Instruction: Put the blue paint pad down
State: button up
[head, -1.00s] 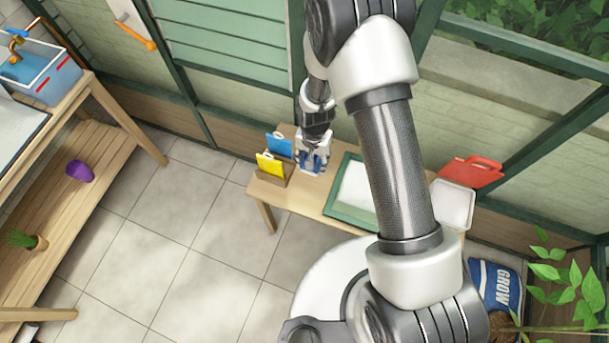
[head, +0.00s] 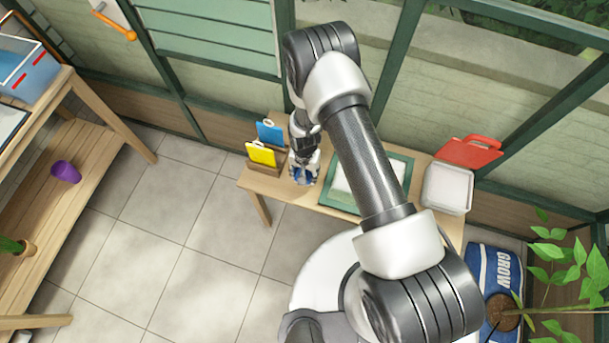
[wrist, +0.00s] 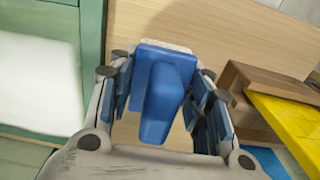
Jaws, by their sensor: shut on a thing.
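The blue paint pad (wrist: 163,95) is a blue block with a raised grip and a pale edge at its far side. It sits between the fingers of my gripper (wrist: 165,78), which is shut on its grip. In the head view my gripper (head: 304,165) is low over the left part of the wooden bench (head: 325,205), with the blue pad (head: 303,177) at its tips. Bare wood of the bench shows just beyond the pad in the wrist view. I cannot tell whether the pad touches the bench.
Left of my gripper, a wooden rack (head: 265,168) holds a yellow card (head: 261,154) and a blue card (head: 270,131). Right of it lies a green-framed tray (head: 334,203) with a white surface. A white container (head: 447,188) and a red clipboard (head: 469,151) are farther right.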

jog(key=shift+f, duration=1.05)
jog(key=shift+f+b, duration=0.25)
jog(key=shift+b, duration=0.15)
jog(key=o, duration=1.1)
jog(key=shift+r, duration=0.15)
